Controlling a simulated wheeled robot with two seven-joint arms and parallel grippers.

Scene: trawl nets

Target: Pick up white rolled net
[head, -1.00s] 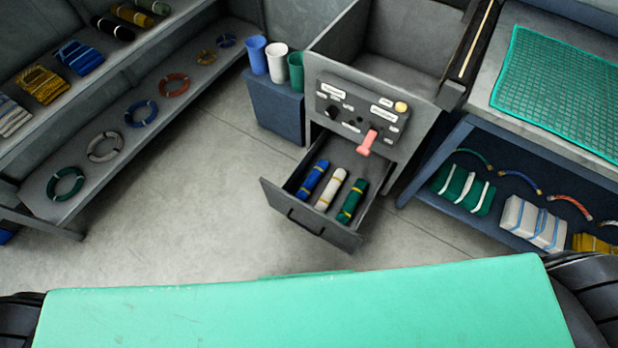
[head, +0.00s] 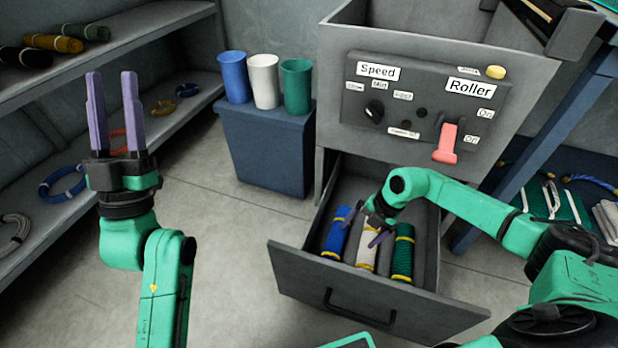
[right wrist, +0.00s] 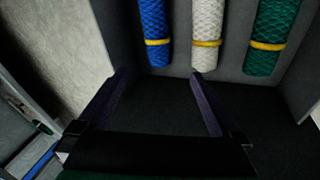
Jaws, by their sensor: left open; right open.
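The white rolled net (head: 367,252) with yellow bands lies in the open drawer (head: 440,305), between a blue roll (head: 336,233) and a green roll (head: 402,255). My right gripper (head: 374,226) is open over the drawer, partly covering the white roll in the head view. In the right wrist view the white roll (right wrist: 216,40) is ahead of the right-hand finger, and the blue roll (right wrist: 155,30) is ahead of the gap between the fingers (right wrist: 158,76). Nothing is between the fingers. My left gripper (head: 111,78) is open and empty, raised at the left.
A panel (head: 425,110) with a pink lever (head: 447,143) is above the drawer. Blue, white and green cups (head: 264,82) stand on a blue cabinet (head: 265,150). Shelves (head: 175,110) with rope coils and rolls run along the left. Floor left of the drawer is clear.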

